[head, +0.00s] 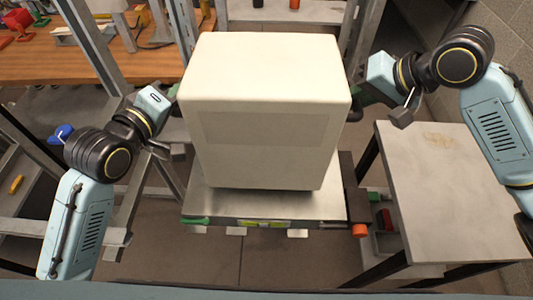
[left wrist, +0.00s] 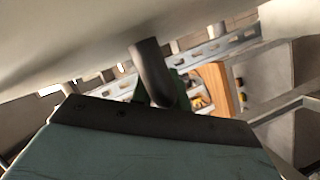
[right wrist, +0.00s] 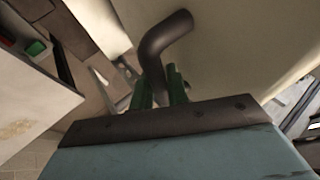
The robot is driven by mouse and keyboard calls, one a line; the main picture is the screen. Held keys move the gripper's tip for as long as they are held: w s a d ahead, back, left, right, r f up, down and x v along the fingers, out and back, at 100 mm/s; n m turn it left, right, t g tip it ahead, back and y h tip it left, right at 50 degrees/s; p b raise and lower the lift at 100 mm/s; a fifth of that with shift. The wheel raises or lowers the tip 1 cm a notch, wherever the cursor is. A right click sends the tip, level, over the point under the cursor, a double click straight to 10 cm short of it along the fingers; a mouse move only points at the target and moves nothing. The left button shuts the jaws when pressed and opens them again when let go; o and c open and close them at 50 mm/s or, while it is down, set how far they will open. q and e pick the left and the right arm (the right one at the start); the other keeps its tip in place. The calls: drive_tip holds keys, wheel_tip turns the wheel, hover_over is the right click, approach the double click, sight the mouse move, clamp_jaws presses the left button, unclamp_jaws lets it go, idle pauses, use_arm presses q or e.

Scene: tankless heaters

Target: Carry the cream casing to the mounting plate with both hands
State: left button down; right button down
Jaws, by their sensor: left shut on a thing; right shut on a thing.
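The cream casing (head: 265,115) is a large upright box in the middle of the head view. It sits over a flat metal plate (head: 260,206), with a dark shadow along its lower edge; I cannot tell whether it touches. I cannot tell if this is the mounting plate. My left gripper (head: 173,92) is at the casing's left side, shut on its dark handle (left wrist: 150,68). My right gripper (head: 360,102) is at the right side, green fingers shut on the other bent handle (right wrist: 160,42). The casing's back is hidden.
A grey-topped table (head: 445,185) stands close on the right. A wooden workbench (head: 45,62) with tools is at the back left, behind metal frame posts (head: 90,45). A block wall (head: 495,50) is at the far right. Bare floor (head: 285,262) shows in front.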

use_arm(q)
drive_tip(key=shift+s+r, duration=0.25)
drive_tip(key=shift+s, duration=0.1)
use_arm(e)
drive_tip(key=shift+s+r, duration=0.25)
drive_tip(key=shift+s, duration=0.1)
use_arm(q)
drive_tip(key=shift+w+f, duration=0.1)
drive_tip(key=shift+f, duration=0.05)
use_arm(e)
drive_tip(key=shift+w+f, duration=0.1)
drive_tip(key=shift+f, duration=0.1)
